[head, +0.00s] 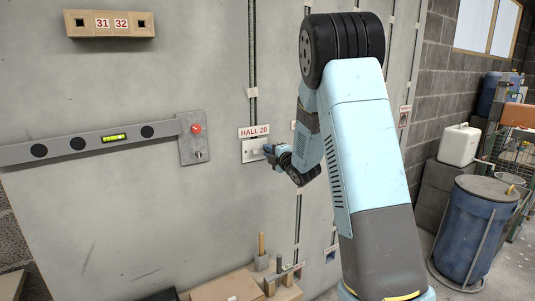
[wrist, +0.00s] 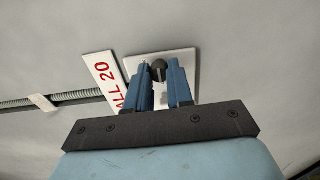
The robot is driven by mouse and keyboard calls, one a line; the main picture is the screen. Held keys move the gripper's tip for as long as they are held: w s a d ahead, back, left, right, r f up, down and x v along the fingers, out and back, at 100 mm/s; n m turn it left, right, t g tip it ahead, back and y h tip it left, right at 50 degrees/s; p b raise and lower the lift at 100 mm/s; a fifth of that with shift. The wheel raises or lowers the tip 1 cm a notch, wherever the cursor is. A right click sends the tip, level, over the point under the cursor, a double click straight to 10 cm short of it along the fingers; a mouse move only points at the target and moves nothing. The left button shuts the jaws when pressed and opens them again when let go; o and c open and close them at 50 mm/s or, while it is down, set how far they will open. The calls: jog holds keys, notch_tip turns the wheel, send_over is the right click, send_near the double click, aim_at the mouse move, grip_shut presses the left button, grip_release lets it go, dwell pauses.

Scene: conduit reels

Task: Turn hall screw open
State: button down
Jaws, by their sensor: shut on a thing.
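The HALL 20 plate (head: 247,155) is a pale metal plate on the grey wall, with a red-lettered HALL 20 label (head: 254,131) just above it. In the wrist view the plate (wrist: 188,57) lies behind my fingers, with the label (wrist: 103,72) to its left. The hall screw (wrist: 158,67) is a dark round knob standing out from the plate. My gripper (wrist: 159,72) is shut on it, with one blue finger on each side. In the head view my gripper (head: 271,149) is at the plate's right side and hides the screw.
A grey bar with a spirit level (head: 114,137) and a box with a red button (head: 196,128) are on the wall to the left. Conduit (head: 252,60) runs up above the plate. A blue barrel (head: 474,225) stands at the right. Boxes (head: 228,289) sit low in front.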

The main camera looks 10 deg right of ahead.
jog(key=shift+f, duration=0.1)
jog(key=c, duration=1)
grip_release()
jog(key=v, duration=1.3)
jog(key=shift+s, duration=0.35)
jog(key=shift+d, duration=0.15)
